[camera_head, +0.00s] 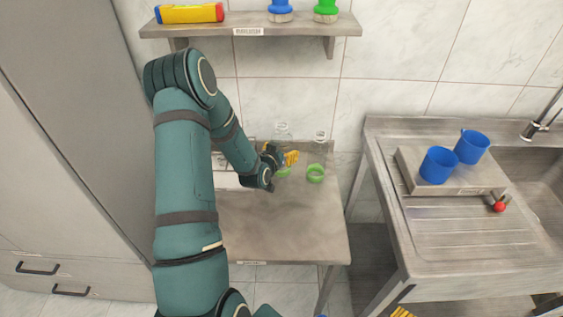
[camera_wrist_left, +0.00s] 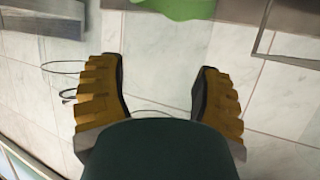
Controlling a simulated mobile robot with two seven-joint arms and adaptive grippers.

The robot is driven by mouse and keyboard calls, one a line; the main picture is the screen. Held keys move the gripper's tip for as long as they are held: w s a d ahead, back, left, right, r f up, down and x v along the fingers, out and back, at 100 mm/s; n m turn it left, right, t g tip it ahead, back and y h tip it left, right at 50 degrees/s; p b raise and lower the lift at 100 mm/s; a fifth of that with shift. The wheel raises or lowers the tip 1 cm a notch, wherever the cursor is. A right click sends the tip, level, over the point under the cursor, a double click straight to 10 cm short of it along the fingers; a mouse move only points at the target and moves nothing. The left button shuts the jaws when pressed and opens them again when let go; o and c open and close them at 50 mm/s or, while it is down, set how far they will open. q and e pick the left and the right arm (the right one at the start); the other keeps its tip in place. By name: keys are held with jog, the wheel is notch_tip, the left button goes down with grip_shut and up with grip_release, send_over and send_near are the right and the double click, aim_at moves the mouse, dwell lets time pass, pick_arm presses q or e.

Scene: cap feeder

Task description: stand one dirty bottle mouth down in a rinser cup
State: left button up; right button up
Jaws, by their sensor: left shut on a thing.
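My left gripper (camera_head: 291,158) has yellow ribbed fingers and is at the back of the small table. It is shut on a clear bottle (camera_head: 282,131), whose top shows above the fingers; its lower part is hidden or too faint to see. In the left wrist view the fingers (camera_wrist_left: 160,97) are apart, with faint clear outlines around them. Another clear bottle (camera_head: 320,137) stands to the right. I cannot tell which bottle is dirty. Two blue rinser cups (camera_head: 437,166) (camera_head: 472,147) are on a grey stand. Yellow ribs of my right gripper (camera_head: 403,312) show at the bottom edge.
Green rings (camera_head: 316,174) are on the small table (camera_head: 300,225), whose front is clear. A shelf (camera_head: 250,27) with a blue and a green object hangs above. The sink counter (camera_head: 460,240) is across a gap to the right. A red knob (camera_head: 499,207) is by the stand.

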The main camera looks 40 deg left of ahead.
pick_arm(q)
jog(key=shift+f, duration=1.9)
jog(key=o, duration=0.9)
jog(key=shift+f+b, duration=0.15)
jog(key=shift+b, duration=0.15)
jog(key=shift+o, duration=0.2)
jog(key=shift+r, duration=0.2)
jog(key=shift+s+r, duration=0.15)
jog(key=shift+s, duration=0.15)
jog(key=v, duration=1.1)
jog(key=shift+s+d, duration=0.15)
jog(key=shift+s, duration=0.05)
